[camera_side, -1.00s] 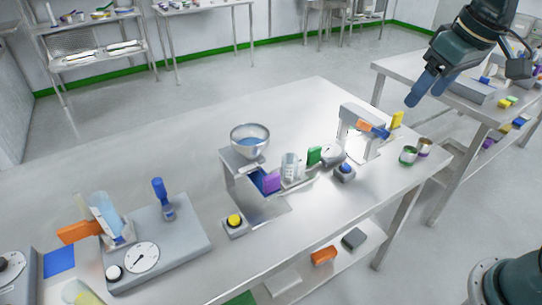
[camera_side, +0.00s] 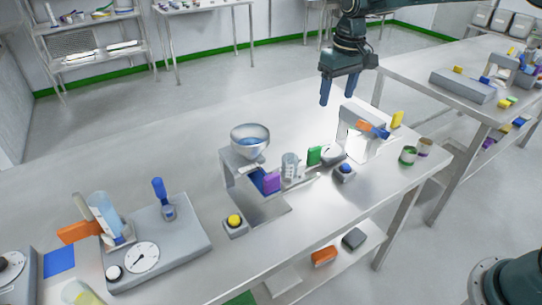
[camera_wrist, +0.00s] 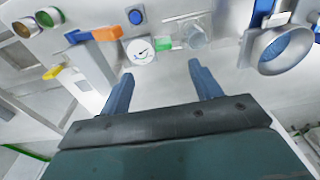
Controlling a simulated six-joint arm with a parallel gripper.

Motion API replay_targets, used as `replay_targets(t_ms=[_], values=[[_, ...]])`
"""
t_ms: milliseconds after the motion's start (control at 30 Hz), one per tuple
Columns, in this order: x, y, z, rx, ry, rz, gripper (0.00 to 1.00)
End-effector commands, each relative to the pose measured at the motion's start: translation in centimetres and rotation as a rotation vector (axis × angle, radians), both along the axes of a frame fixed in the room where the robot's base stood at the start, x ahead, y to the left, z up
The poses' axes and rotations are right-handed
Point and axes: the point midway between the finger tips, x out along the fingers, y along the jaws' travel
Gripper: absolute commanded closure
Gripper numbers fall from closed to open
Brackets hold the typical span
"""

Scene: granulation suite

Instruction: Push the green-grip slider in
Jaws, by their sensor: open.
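The green grip (camera_side: 314,155) of the slider stands at the middle right of the front table, between a clear beaker (camera_side: 290,166) and a round white dial (camera_side: 333,154). It also shows in the wrist view as a small green block (camera_wrist: 163,43) right of the dial (camera_wrist: 140,50). How far the slider stands out cannot be told. My gripper (camera_side: 338,92) is open and empty, fingers pointing down, above and behind the green grip and apart from it. In the wrist view, the green grip lies beyond the gap between the fingertips (camera_wrist: 160,72).
A metal bowl (camera_side: 250,141) on a stand and a purple block (camera_side: 271,182) are to the left. The table behind is clear.

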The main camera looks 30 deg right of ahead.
Motion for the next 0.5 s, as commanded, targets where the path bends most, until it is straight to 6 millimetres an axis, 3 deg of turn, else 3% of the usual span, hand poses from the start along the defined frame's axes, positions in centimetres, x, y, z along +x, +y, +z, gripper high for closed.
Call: replay_targets(t_ms=[233,500], values=[[3.7,0.2,-4.9,-0.001,0.059,0.000,0.36],[5.1,0.3,-7.2,-0.001,0.084,0.000,0.36]])
